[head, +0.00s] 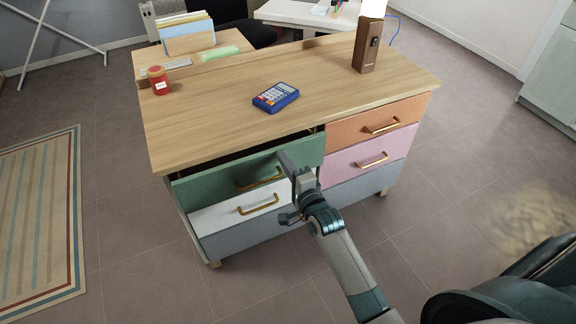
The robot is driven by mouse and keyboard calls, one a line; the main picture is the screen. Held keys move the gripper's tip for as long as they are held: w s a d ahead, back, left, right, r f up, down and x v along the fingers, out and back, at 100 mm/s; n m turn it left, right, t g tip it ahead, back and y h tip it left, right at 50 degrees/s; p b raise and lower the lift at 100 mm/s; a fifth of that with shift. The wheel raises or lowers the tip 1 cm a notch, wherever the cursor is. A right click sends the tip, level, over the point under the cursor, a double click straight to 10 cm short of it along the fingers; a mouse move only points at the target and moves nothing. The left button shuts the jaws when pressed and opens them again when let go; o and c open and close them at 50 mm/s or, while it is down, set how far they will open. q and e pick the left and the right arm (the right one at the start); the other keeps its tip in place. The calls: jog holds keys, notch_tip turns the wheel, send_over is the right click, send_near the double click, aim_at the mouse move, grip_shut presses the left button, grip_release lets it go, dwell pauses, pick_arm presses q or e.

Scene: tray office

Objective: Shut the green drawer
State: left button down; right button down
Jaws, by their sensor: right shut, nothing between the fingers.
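The green drawer (215,180) is at the upper left of the wooden-topped desk (210,130). It stands partly open, with a dark gap showing between its front and the desktop. Its brass handle (262,180) faces me. My right gripper (284,165) is shut and empty, in front of the right part of the green drawer's front, right of its handle. I cannot tell whether it touches the front. My left gripper is not in view.
A white drawer (225,214) is below the green one. Orange (350,131) and pink (345,168) drawers are shut at the right. A blue calculator (276,97), red jar (158,80) and brown lamp (367,50) stand on the desktop. Floor in front is clear.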

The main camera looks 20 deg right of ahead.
aim_at(278, 148)
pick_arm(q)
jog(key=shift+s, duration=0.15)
pick_arm(e)
jog(key=shift+w, duration=0.2)
jog(key=shift+w, duration=0.35)
jog(key=w, duration=0.3)
jog(key=shift+w, duration=0.15)
jog(key=shift+w+r, duration=0.1)
jog(key=shift+r, duration=0.2)
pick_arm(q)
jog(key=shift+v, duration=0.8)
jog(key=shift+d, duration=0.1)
pick_arm(e)
jog(key=shift+r, duration=0.1)
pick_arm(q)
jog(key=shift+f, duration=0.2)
